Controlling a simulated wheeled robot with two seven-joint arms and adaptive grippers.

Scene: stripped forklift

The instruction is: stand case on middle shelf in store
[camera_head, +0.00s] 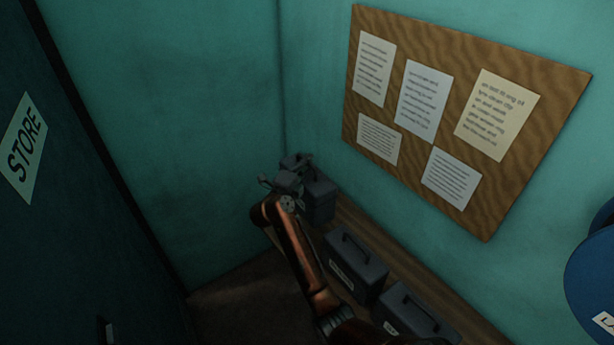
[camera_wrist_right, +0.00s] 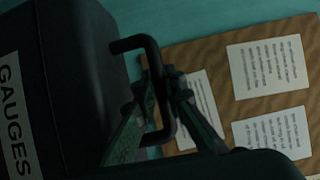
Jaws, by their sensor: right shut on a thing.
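A dark grey case (camera_head: 320,200) is at the far end of a row of cases by the right wall. In the right wrist view the case (camera_wrist_right: 85,60) fills the left side, with a white label reading GAUGES and a black bar handle (camera_wrist_right: 165,90). My right gripper (camera_head: 297,170) is at the top of this case; in the wrist view its fingers (camera_wrist_right: 158,95) are shut on the handle. I cannot tell whether the case touches the ledge. The store shows only as a dark blue door (camera_head: 75,220) with a STORE sign (camera_head: 24,148). No middle shelf shows. My left gripper is out of view.
Two similar cases, one in the middle (camera_head: 354,264) and one nearer (camera_head: 413,315), stand on a wooden ledge (camera_head: 392,257) along the wall. A notice board (camera_head: 440,140) hangs above. A blue round object (camera_head: 595,265) is at the right edge. Dark floor (camera_head: 235,300) lies clear left of my arm.

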